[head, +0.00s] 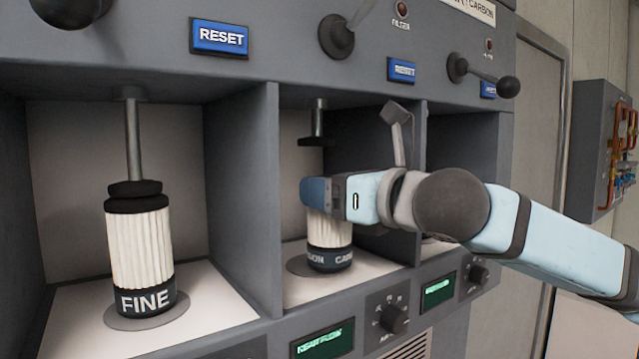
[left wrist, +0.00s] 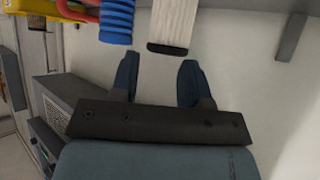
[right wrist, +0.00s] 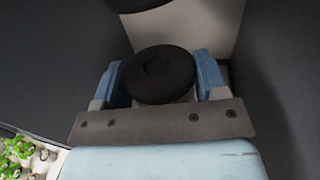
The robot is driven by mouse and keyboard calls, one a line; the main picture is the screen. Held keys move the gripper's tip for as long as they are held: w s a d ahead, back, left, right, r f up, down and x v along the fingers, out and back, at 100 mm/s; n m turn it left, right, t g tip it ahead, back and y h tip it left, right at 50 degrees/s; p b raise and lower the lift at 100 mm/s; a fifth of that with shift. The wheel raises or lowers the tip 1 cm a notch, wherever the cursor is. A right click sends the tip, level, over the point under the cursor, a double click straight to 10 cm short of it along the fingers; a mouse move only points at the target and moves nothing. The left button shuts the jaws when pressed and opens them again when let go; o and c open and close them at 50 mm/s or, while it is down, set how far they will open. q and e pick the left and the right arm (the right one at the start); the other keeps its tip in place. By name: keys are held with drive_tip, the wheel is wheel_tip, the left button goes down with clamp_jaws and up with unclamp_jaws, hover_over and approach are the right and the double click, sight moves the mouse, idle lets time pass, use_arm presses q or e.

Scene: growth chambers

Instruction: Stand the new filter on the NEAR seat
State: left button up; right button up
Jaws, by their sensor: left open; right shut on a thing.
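A white pleated filter with a dark base band lettered CARBON (head: 330,232) is upright in the middle bay, at a round grey seat (head: 298,266). Whether it rests fully on the seat is hard to tell. My right gripper (head: 322,194) is shut on its upper part; the black cap (right wrist: 160,75) shows between the fingers in the right wrist view. A plunger (head: 318,120) with a black pad hangs above it. A filter marked FINE (head: 140,250) stands on a seat (head: 120,320) in the left bay, under a lowered plunger. My left gripper (left wrist: 158,78) is open and empty.
A grey divider (head: 245,190) separates the left and middle bays. Levers (head: 337,38) and blue RESET buttons (head: 220,37) line the panel above. In the left wrist view, a blue ridged cylinder (left wrist: 116,20) and a white pleated item (left wrist: 173,22) lie beyond the fingertips.

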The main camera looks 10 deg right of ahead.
drive_tip(key=x, duration=0.1)
drive_tip(key=p+x, duration=0.1)
drive_tip(key=shift+w+a+f, duration=0.1)
drive_tip(key=shift+w+f, duration=0.15)
drive_tip(key=shift+f, duration=0.05)
drive_tip(key=o, duration=0.9)
drive_tip(key=shift+c, duration=0.2)
drive_tip(key=shift+o, duration=1.1)
drive_tip(key=shift+w+a, duration=0.15)
drive_tip(key=shift+a, duration=0.05)
drive_tip(key=shift+r, duration=0.1)
